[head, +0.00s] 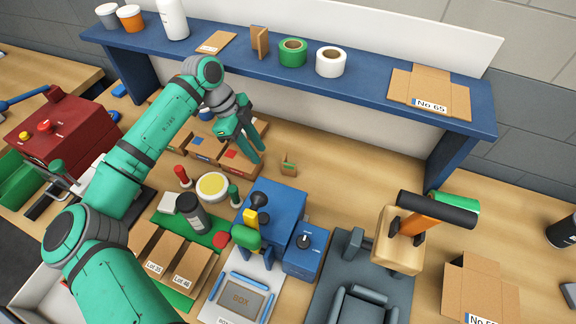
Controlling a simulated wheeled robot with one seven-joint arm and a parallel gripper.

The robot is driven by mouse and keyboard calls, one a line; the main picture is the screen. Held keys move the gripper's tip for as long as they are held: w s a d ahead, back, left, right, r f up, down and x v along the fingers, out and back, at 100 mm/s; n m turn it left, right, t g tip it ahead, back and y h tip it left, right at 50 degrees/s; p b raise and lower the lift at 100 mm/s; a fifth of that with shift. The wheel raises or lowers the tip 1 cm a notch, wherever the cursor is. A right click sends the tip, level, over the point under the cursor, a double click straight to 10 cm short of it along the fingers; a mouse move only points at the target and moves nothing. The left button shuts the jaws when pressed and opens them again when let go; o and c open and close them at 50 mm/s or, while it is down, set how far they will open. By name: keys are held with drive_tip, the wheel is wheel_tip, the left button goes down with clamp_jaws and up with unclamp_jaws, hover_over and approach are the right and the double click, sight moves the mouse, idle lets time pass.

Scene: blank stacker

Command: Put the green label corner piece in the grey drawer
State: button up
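A small brown corner piece with a bit of green (288,163) stands on the wooden bench, right of my gripper. Its label is too small to read. My gripper (246,148) is above the open cardboard bins at the back of the bench, left of the corner piece and apart from it. Its green fingers look spread, with nothing seen between them. A pale grey open box (38,287) shows partly at the lower left, behind my arm; I cannot tell whether it is the grey drawer.
Cardboard bins with coloured labels (205,148) lie under my gripper. A blue machine (268,212), a yellow-topped round tin (213,186) and a black jar (190,212) stand in front. A blue shelf (370,92) overhangs behind. Bench right of the corner piece is clear (340,180).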

sight(290, 164)
drive_tip(key=d, duration=0.2)
drive_tip(key=s+d, duration=0.1)
drive_tip(key=d, duration=0.5)
drive_tip(key=shift+s, duration=0.2)
drive_tip(key=shift+s+a+f, duration=0.1)
drive_tip(key=shift+a, duration=0.05)
drive_tip(key=shift+s+f, duration=0.15)
drive_tip(key=shift+f, duration=0.2)
drive_tip(key=x, duration=0.2)
drive_tip(key=d+x, duration=0.1)
drive_tip(key=x, duration=0.1)
drive_tip(key=shift+s+d, duration=0.1)
drive_tip(key=shift+s, duration=0.05)
drive_tip(key=shift+a, duration=0.2)
drive_tip(key=shift+a, duration=0.1)
clamp_jaws()
unclamp_jaws()
drive_tip(key=shift+w, duration=0.3)
